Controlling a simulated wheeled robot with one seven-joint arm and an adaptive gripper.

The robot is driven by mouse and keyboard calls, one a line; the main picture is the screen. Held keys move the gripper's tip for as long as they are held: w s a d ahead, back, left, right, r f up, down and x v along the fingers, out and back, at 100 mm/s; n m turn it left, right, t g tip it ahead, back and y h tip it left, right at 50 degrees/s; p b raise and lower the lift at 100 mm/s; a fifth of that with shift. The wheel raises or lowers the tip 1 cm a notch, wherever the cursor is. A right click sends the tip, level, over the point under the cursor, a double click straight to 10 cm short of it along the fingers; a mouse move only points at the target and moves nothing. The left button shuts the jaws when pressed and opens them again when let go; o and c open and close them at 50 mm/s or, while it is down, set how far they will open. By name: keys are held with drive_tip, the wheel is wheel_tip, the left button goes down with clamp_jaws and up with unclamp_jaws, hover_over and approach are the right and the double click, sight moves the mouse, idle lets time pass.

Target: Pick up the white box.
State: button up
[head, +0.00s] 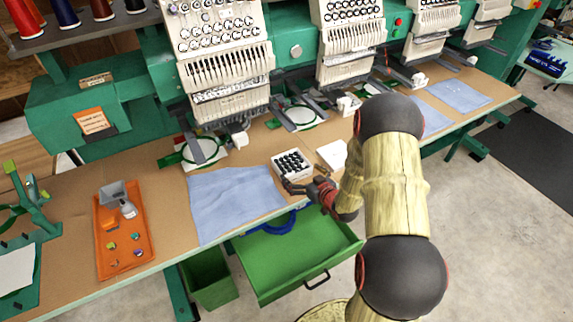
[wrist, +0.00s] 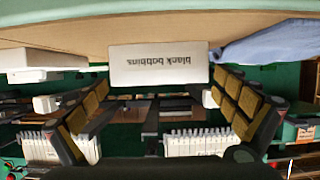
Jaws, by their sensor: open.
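A white box (head: 291,171) filled with several black bobbins stands on the brown table, right of a blue cloth. In the wrist view its white front (wrist: 158,66) is labelled "black bobbins" and appears upside down. My gripper (head: 304,182) is at the near side of this box. In the wrist view its two fingers are spread, with the box front showing between the fingertips (wrist: 158,80); I cannot tell whether they touch it. A second white box-like thing (head: 333,154) lies to the right, partly hidden by my arm; a white block (wrist: 42,60) shows at left in the wrist view.
The blue cloth (head: 232,200) lies left of the bobbin box. An open green drawer (head: 300,262) juts out below the table edge. Embroidery machine heads (head: 225,75) and hoops (head: 300,117) stand behind. An orange tray (head: 110,262) with small items is at left.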

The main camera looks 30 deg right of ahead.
sight(294, 167)
drive_tip(key=b+x, duration=0.2)
drive_tip(key=x, duration=0.5)
drive_tip(key=shift+w, duration=0.1)
drive_tip(key=shift+r, duration=0.15)
drive_tip(key=shift+c, duration=0.4)
drive_tip(key=c, duration=1.1)
drive_tip(key=shift+c, duration=0.7)
drive_tip(key=shift+r, duration=0.1)
